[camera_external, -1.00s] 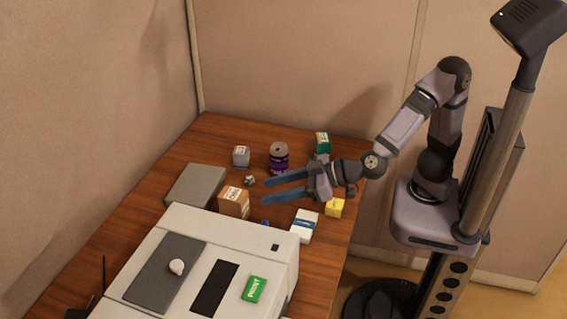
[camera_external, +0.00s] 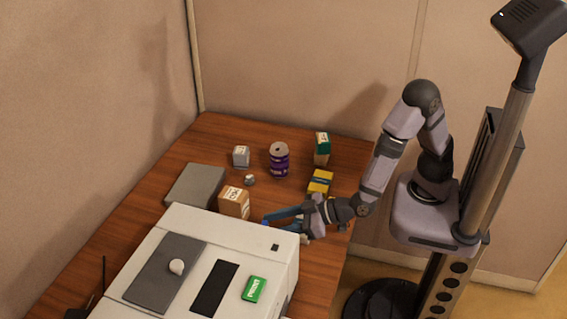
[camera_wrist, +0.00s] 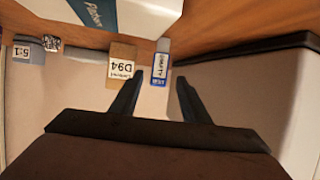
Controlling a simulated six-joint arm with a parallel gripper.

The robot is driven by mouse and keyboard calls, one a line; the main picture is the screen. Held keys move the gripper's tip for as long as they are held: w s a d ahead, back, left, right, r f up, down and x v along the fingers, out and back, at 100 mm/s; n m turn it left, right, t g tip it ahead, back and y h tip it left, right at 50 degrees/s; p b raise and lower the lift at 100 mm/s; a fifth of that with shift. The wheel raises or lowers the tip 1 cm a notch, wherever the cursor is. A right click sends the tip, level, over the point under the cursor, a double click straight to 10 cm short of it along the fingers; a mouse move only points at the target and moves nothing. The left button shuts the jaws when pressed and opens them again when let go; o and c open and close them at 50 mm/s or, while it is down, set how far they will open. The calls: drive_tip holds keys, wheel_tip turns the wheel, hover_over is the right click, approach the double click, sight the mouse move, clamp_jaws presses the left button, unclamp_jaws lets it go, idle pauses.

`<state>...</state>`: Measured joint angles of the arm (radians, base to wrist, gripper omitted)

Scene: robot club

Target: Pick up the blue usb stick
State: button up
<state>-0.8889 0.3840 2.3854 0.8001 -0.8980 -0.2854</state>
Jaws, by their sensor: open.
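The blue usb stick (camera_wrist: 159,74) shows in the wrist view with a silver end and a white label. It lies between and just beyond the tips of my gripper (camera_wrist: 159,84), touching neither finger as far as I can tell. In the external view only a small blue patch of the stick (camera_external: 265,222) shows, at the printer's back edge. My gripper (camera_external: 276,218) is open and empty there, low beside the printer. One finger is partly hidden.
A large white printer (camera_external: 190,228) stands close in front of my gripper. A brown box (camera_external: 232,203) is to its left. A yellow box (camera_external: 320,183), purple can (camera_external: 279,161), green box (camera_external: 322,150) and grey box (camera_external: 241,157) stand farther back.

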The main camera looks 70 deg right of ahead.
drive_tip(key=shift+x, duration=3.25)
drive_tip(key=shift+d, duration=0.15)
drive_tip(key=shift+c, duration=0.7)
clamp_jaws()
